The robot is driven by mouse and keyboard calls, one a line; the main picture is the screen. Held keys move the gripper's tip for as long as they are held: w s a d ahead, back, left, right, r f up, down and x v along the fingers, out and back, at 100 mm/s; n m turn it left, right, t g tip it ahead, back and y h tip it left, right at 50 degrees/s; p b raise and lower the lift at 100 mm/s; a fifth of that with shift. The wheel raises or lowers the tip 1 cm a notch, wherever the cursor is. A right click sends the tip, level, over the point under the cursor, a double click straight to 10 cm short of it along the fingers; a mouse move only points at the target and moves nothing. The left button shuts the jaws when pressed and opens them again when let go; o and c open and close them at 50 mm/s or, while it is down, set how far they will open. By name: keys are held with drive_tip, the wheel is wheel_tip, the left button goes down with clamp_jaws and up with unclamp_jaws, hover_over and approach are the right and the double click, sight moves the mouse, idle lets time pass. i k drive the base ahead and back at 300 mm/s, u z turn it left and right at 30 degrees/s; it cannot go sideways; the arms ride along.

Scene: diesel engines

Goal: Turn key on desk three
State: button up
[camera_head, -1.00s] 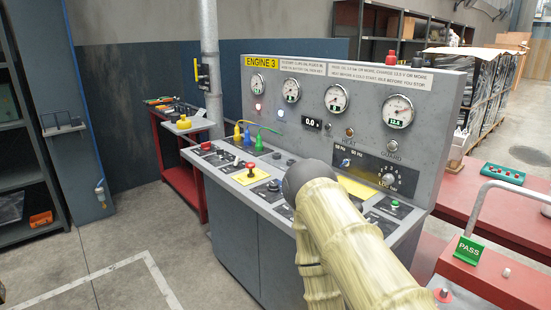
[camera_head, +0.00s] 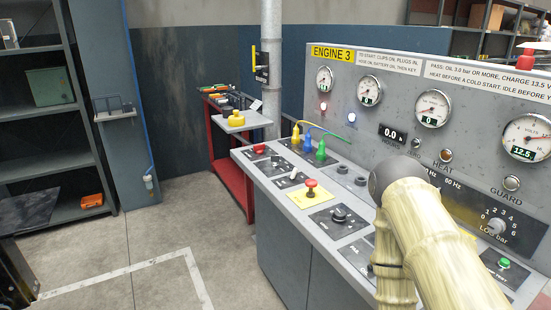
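The engine 3 desk (camera_head: 300,262) is a grey console with a sloped top and an upright gauge panel under a yellow ENGINE 3 label (camera_head: 332,54). On its top are a red mushroom button (camera_head: 311,184) on a yellow plate and a dark rotary switch (camera_head: 339,214) on a black plate. I cannot tell which control is the key. My pale yellow, bamboo-like arm with a dark round joint rises in front of the desk's right part and hides some of its controls. My gripper is not in view.
Yellow, blue and green cabled plugs (camera_head: 308,146) stand on the desk. A red cart (camera_head: 232,176) with tools and a yellow object stands behind its left end. Shelves (camera_head: 40,120) and a blue column (camera_head: 112,110) are at the left. The floor (camera_head: 190,235) left of the desk is clear.

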sight(274, 160)
drive_tip(key=u, duration=0.45)
drive_tip(key=i, duration=1.4)
drive_tip(key=u, duration=0.35)
